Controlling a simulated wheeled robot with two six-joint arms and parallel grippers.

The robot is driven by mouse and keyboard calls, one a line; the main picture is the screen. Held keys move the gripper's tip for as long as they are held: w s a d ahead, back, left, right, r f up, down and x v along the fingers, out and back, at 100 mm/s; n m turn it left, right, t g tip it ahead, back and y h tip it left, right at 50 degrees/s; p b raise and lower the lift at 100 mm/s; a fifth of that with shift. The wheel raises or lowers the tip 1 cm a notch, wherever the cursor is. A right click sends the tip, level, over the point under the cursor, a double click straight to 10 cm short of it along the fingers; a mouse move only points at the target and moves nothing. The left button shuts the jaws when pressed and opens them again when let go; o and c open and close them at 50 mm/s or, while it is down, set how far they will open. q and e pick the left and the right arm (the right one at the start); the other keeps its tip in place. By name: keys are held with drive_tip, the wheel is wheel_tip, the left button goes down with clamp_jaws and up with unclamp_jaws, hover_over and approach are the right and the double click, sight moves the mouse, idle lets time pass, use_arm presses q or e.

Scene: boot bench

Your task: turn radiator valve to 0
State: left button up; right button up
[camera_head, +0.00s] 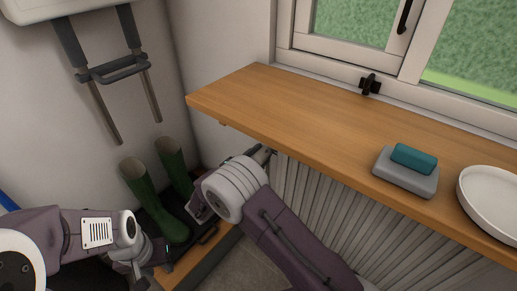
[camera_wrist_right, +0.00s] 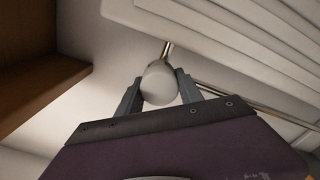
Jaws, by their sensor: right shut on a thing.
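The white, rounded radiator valve knob (camera_wrist_right: 159,84) shows in the right wrist view, with a metal pipe behind it. My right gripper (camera_wrist_right: 156,92) has one finger on each side of the knob and is shut on it. No scale or number on the knob can be read. In the head view, my right gripper (camera_head: 265,154) reaches under the wooden shelf beside the radiator (camera_head: 330,200), and the knob is hidden there. My left gripper (camera_head: 143,270) is low at the left, and its fingers are too unclear to judge.
The wooden shelf (camera_head: 270,100) overhangs the radiator. On it are a teal sponge (camera_head: 413,157) on a grey block (camera_head: 404,176) and a white dish (camera_head: 490,200). Green boots (camera_head: 150,195) stand on a dark tray on the bench at the left. A grey frame (camera_head: 112,70) hangs on the wall.

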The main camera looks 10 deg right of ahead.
drive_tip(key=n+p, duration=0.3)
drive_tip(key=n, duration=0.1)
drive_tip(key=shift+s+p, duration=0.1)
drive_tip(key=shift+p, duration=0.25)
drive_tip(key=shift+f+n+p, duration=0.1)
drive_tip(key=shift+n+p, duration=0.6)
drive_tip(key=shift+n, duration=0.3)
drive_tip(key=o, duration=1.4)
